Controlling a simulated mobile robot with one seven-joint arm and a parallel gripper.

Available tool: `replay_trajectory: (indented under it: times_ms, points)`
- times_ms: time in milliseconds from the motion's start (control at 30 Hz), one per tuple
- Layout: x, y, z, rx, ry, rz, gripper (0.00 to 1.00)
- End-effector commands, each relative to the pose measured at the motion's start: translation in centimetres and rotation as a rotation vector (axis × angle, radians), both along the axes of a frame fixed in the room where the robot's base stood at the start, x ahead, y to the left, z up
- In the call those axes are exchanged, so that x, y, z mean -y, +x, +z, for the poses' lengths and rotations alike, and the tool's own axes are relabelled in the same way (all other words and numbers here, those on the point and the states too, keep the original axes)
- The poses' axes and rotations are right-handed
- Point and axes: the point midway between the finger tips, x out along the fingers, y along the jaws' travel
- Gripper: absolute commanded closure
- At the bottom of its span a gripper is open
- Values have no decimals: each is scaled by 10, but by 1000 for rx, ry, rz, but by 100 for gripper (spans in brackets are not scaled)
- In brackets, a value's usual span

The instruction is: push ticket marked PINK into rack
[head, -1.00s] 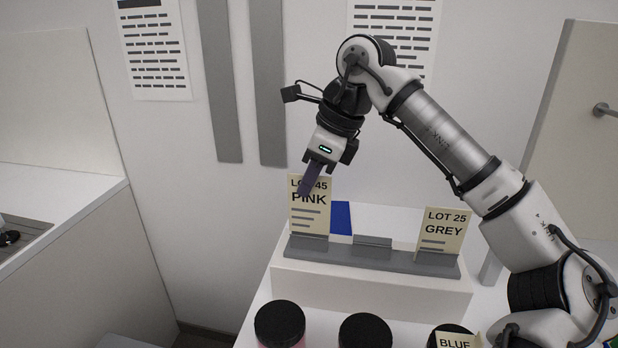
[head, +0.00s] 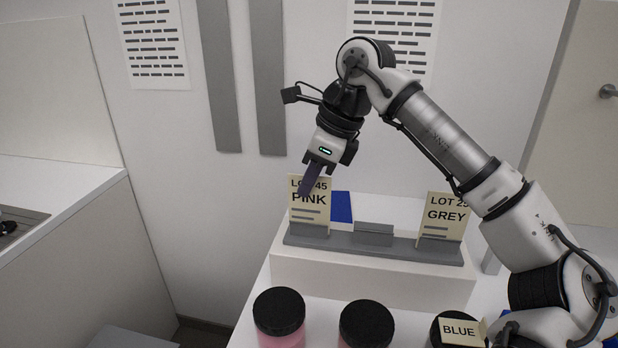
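The cream ticket marked LOT 45 PINK (head: 311,212) stands upright in the left holder of the grey rack (head: 400,248). Its lower part is hidden behind the holder's front plate, and it shows about as much height as the GREY ticket. My gripper (head: 309,186) points down at the top edge of the PINK ticket. Its dark purple fingers overlap part of the LOT 45 line. They are seen nearly edge-on, so I cannot tell whether they grip the ticket or only press on it.
The LOT 25 GREY ticket (head: 444,214) stands in the right holder, partly behind my arm. The middle holder (head: 374,233) is empty. A blue panel (head: 341,206) is behind the rack. Black-lidded jars (head: 279,308) stand in front, with a BLUE ticket (head: 460,330) at the right.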

Motion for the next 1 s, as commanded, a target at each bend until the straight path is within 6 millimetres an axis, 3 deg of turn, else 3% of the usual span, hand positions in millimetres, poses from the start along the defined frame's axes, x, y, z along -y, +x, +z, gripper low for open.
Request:
replay_trajectory:
  times_ms: [433,633,1000]
  points:
    - [0,0,-4,0,0,0,100]
    - [0,0,-4,0,0,0,72]
    - [0,0,1,0,0,0,72]
